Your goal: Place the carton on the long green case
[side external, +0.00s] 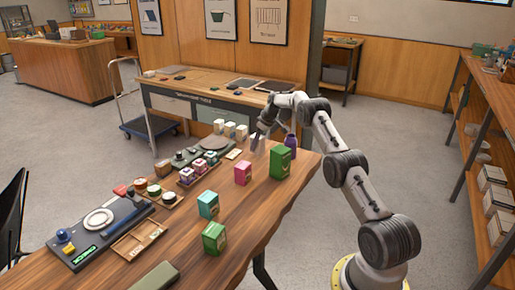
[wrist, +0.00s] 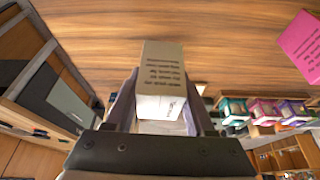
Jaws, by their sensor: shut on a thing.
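My gripper (wrist: 161,105) is shut on a pale carton (wrist: 162,65) with dark printed lines, one finger on each side of it. In the side external view my gripper (side external: 261,138) is over the far right part of the wooden table, and the carton is small and partly hidden there. The long green case (side external: 156,276) is a flat dark green box at the near edge of the table, cut by the bottom of the picture. It is far from my gripper, and I cannot make it out in the wrist view.
Green boxes (side external: 281,162) (side external: 214,238), a pink box (side external: 243,172) and a teal box (side external: 208,205) stand on the table (side external: 190,235). A wooden tray (side external: 138,240) and a grey device (side external: 98,226) lie left.

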